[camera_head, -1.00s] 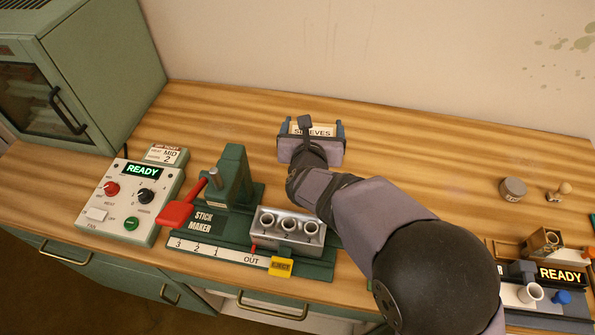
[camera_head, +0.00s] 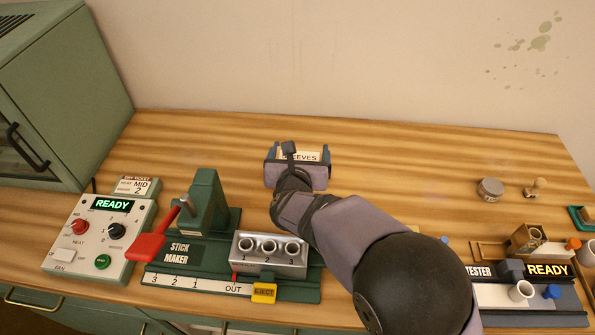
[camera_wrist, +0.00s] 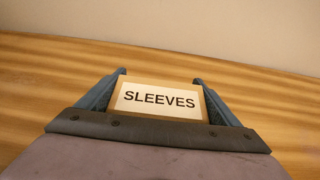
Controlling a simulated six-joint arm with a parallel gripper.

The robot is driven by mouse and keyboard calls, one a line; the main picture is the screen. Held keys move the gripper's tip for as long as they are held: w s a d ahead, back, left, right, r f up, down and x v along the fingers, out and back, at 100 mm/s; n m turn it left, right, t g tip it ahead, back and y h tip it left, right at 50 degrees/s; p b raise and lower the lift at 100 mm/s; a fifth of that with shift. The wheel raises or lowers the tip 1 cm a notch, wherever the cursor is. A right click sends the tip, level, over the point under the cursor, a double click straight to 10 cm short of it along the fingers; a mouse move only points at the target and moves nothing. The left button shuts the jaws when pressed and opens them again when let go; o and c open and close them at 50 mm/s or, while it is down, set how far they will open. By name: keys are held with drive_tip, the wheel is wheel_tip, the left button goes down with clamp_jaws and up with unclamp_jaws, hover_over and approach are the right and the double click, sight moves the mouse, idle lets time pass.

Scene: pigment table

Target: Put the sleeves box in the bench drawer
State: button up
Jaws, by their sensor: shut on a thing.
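The sleeves box (camera_head: 313,156) is a small pale box with a label reading SLEEVES, at the back middle of the bench near the wall. My gripper (camera_head: 299,149) is shut on it, with a blue-grey finger on each side. In the wrist view the box (camera_wrist: 160,102) sits between the two fingers of my gripper (camera_wrist: 162,78), label toward the camera. I cannot tell whether the box touches the bench top. Green bench drawer fronts (camera_head: 30,308) with metal handles show only at the lower left edge; the lower part of the bench is cut off.
The stick maker (camera_head: 205,225) with its red lever stands left of my arm. A control panel (camera_head: 100,235) and a green cabinet (camera_head: 60,100) are farther left. A tester (camera_head: 530,290) is at the right. The back right of the bench is mostly clear.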

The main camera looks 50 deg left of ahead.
sight(299, 155)
drive_tip(key=shift+f+b, duration=1)
drive_tip(key=shift+f, duration=1.65)
drive_tip(key=shift+f+b, duration=0.25)
drive_tip(key=shift+b, duration=0.1)
drive_tip(key=o, duration=1)
drive_tip(key=shift+r, duration=0.2)
drive_tip(key=shift+r+p, duration=0.15)
drive_tip(key=shift+p, duration=0.35)
drive_tip(key=v, duration=0.3)
drive_tip(key=shift+s+d+b, duration=0.15)
drive_tip(key=shift+b, duration=0.25)
wheel_tip(299, 155, up, 7)
drive_tip(key=p, duration=0.3)
